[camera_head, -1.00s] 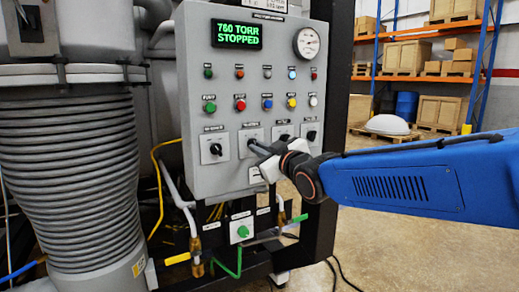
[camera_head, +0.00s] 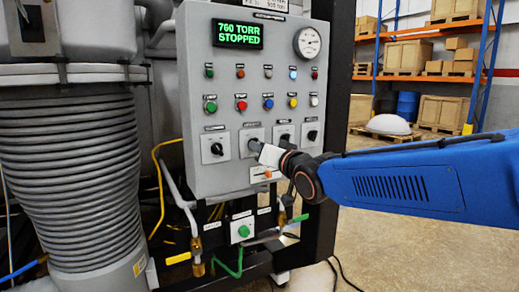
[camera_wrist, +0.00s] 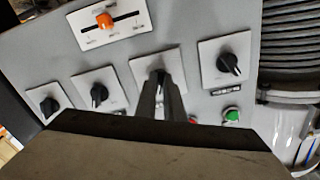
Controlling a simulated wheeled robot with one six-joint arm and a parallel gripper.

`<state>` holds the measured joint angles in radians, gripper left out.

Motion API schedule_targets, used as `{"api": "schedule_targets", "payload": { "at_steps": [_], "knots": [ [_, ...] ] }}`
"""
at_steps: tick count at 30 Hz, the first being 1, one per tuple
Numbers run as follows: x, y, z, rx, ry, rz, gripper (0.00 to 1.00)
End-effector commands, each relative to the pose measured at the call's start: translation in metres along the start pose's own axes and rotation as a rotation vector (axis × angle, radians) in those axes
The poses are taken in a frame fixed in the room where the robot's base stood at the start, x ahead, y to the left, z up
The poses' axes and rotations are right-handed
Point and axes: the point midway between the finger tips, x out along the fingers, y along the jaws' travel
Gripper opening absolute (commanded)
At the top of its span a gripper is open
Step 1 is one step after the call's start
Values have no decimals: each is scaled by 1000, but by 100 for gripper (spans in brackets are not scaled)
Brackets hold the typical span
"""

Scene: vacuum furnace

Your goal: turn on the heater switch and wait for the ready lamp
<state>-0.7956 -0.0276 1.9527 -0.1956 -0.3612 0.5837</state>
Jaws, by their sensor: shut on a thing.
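A grey control panel (camera_head: 228,184) carries a row of black rotary switches on white plates. My gripper (camera_head: 254,146) reaches in from the right and is shut on the second switch from the left (camera_head: 248,134), partly hidden by the fingers. In the wrist view the fingers (camera_wrist: 163,98) close on this switch's knob (camera_wrist: 158,75). The labels are too small to read, so I cannot tell which is the heater switch or ready lamp. Small indicators sit in a row above, including a pale blue one (camera_head: 292,73). The display (camera_head: 236,33) reads "760 TORR STOPPED".
Neighbouring switches (camera_head: 284,134) stand close to the gripper. An orange slider knob (camera_wrist: 105,20) is near it, below the switches on the panel. A ribbed grey column (camera_head: 65,170) stands at the left. Open floor (camera_head: 410,250) lies at the right.

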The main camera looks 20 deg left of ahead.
Motion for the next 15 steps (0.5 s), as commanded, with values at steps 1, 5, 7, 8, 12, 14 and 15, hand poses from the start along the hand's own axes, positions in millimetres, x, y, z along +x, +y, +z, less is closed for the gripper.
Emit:
{"api": "schedule_targets", "payload": {
  "at_steps": [1,5,7,8,12,14,15],
  "knots": [
    [0,0,1,23,-2,1,0],
    [0,0,1,78,-2,1,0],
    [0,0,1,100,-2,1,0],
    [0,0,1,107,-2,1,0],
    [0,0,1,130,-2,1,0],
    [0,0,1,135,-2,1,0],
    [0,0,1,138,-2,1,0]
  ]
}}
